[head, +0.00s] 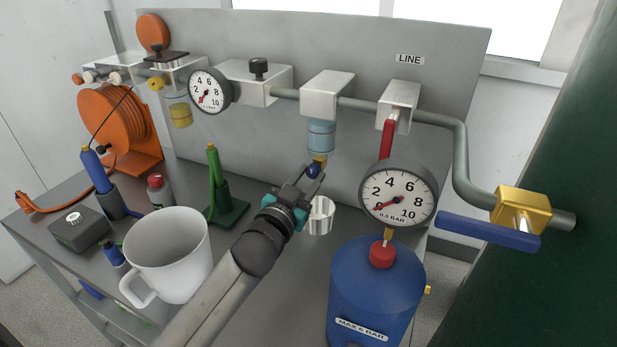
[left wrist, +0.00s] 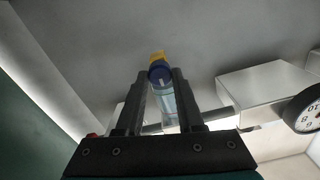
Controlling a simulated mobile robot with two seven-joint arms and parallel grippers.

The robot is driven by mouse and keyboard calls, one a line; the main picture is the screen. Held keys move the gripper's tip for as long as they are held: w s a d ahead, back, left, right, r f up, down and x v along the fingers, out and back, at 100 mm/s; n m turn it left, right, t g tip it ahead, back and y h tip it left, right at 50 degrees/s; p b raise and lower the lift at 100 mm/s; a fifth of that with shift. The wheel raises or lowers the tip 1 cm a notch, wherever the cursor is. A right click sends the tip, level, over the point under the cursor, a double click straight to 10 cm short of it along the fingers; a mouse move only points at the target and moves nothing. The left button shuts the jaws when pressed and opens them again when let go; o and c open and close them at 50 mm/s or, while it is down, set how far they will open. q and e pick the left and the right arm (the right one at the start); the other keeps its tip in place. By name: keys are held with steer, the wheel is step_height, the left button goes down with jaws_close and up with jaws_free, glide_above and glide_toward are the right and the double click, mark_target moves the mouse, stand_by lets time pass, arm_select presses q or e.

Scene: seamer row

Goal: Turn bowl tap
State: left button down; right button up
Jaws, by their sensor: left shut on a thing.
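The bowl tap (head: 315,168) is a small blue knob with a brass part, under the clear bluish filter bowl (head: 321,135) that hangs from a white block on the panel. My left gripper (head: 306,179) is below the bowl, with its fingers shut on the blue tap knob. In the left wrist view the tap (left wrist: 160,73) shows between the tips of my left gripper (left wrist: 161,82), and the bowl (left wrist: 168,103) shows between the fingers. A small shiny cup (head: 321,216) is just below and right of the gripper. My right gripper is not in view.
A blue tank (head: 375,295) with a large gauge (head: 399,196) stands close on the right. A white mug (head: 170,258) and a green stand (head: 222,205) are left of my arm. A blue-handled brass valve (head: 520,212) juts out at the far right.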

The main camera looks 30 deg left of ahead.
arm_select(q)
steer(key=shift+r+m+p, duration=0.1)
steer(key=shift+m+p, duration=1.45)
steer(key=shift+m, duration=1.15)
steer(key=c, duration=0.5)
jaws_free()
steer(key=shift+c, duration=0.2)
steer(key=s+d, duration=0.1)
steer(key=s, duration=1.4)
steer(key=shift+s+p, duration=0.15)
steer(key=shift+p, duration=0.2)
steer(key=shift+f, duration=0.2)
